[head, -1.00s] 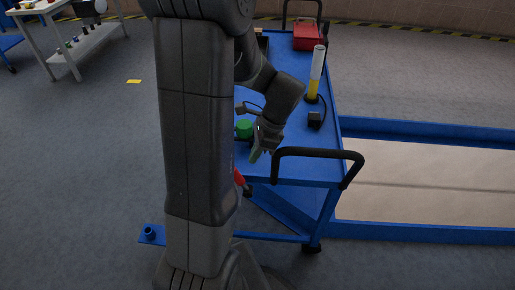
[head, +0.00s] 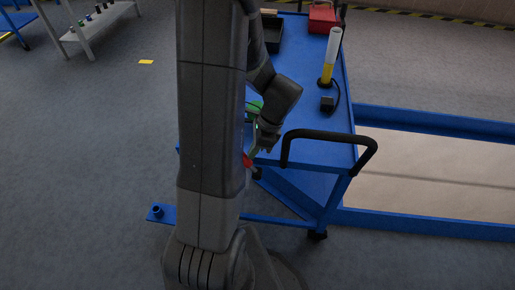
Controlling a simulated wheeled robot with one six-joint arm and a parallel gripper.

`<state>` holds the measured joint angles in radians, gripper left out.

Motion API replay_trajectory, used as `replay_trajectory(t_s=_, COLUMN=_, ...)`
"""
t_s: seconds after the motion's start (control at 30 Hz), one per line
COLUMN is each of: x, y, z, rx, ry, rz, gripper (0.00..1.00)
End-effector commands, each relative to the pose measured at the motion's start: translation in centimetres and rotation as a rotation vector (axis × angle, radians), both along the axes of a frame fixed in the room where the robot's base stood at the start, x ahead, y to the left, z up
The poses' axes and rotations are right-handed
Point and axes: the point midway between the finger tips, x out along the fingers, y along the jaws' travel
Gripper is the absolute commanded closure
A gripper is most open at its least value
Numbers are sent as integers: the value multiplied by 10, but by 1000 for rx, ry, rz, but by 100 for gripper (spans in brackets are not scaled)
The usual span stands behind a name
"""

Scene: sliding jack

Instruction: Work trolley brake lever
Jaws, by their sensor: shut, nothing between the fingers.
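The blue trolley (head: 316,178) stands right of my arm, with a black push handle (head: 330,136) at its near end. A small red piece (head: 246,160), which looks like the brake lever's end, shows at the trolley's near left corner, mostly hidden behind my arm. My gripper (head: 261,150) points down just right of the red piece, shut and empty. Whether it touches the red piece cannot be told. A green item (head: 254,108) on the trolley top is partly covered by my arm.
On the trolley are a white and yellow cylinder (head: 332,58), a small black block (head: 327,104), a black tray (head: 273,34) and a red box (head: 322,18). Blue floor rails (head: 430,224) lie to the right. A blue bracket (head: 161,214) lies left of my arm.

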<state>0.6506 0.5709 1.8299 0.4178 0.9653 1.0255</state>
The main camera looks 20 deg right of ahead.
Motion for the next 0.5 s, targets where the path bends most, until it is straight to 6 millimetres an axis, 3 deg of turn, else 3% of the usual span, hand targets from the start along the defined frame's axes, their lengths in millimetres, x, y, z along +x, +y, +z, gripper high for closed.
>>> replay_trajectory(t_s=0.1, x=4, y=11, z=-1, rx=5, ry=1, rz=0, gripper=100)
replay_trajectory(t_s=0.5, x=4, y=14, z=-3, rx=12, ry=6, rz=2, gripper=100)
